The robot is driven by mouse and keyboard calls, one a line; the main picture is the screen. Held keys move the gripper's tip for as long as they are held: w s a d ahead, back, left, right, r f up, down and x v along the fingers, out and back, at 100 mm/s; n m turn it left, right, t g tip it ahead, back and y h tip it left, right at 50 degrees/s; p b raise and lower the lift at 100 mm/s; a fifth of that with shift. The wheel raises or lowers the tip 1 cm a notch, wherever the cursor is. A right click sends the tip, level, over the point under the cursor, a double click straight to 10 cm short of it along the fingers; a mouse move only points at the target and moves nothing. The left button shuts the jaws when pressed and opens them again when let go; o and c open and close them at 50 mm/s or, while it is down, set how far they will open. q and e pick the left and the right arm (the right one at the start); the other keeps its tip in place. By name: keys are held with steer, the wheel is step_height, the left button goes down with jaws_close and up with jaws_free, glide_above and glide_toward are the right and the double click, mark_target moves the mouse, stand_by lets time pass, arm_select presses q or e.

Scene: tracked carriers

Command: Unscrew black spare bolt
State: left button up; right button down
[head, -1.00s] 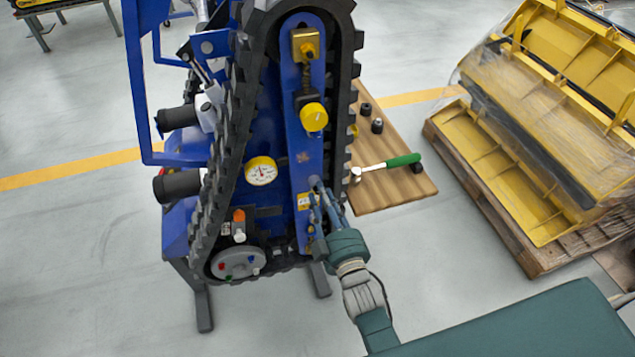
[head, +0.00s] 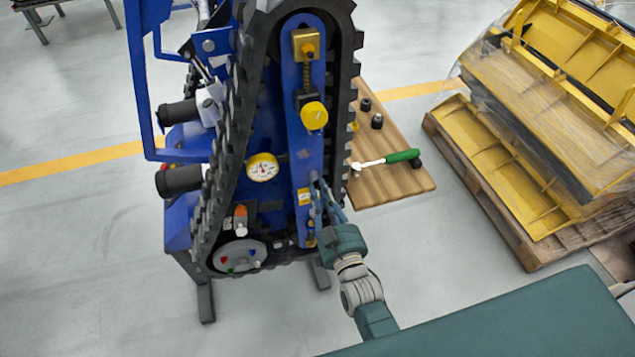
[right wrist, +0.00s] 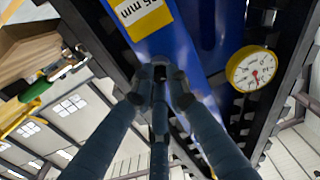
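The black spare bolt (right wrist: 160,73) shows in the right wrist view as a small dark piece at the face of the blue beam (right wrist: 205,40), just below a yellow label. My right gripper (right wrist: 160,88) has its blue-grey fingers drawn together around it, and they look shut on it. The fingertips hide most of the bolt. In the head view my right gripper (head: 318,188) reaches the lower right side of the upright blue tracked carrier (head: 305,150); the bolt itself cannot be made out there. My left gripper is not in view.
A wooden board (head: 395,185) behind the carrier holds a green-handled ratchet (head: 400,157) and several black sockets (head: 377,121). A gauge (head: 262,168) sits left of the beam. A pallet (head: 500,220) with yellow parts stands at right. Floor between is clear.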

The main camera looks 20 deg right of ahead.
steer(key=n+p, duration=0.1)
steer(key=n, duration=0.1)
steer(key=shift+r+n, duration=0.1)
steer(key=shift+n, duration=1.4)
steer(key=n, duration=0.4)
steer(key=shift+w+a+f+n, duration=0.15)
steer(key=shift+a+f+n, duration=0.1)
steer(key=shift+n, duration=0.15)
steer(key=shift+d, duration=0.1)
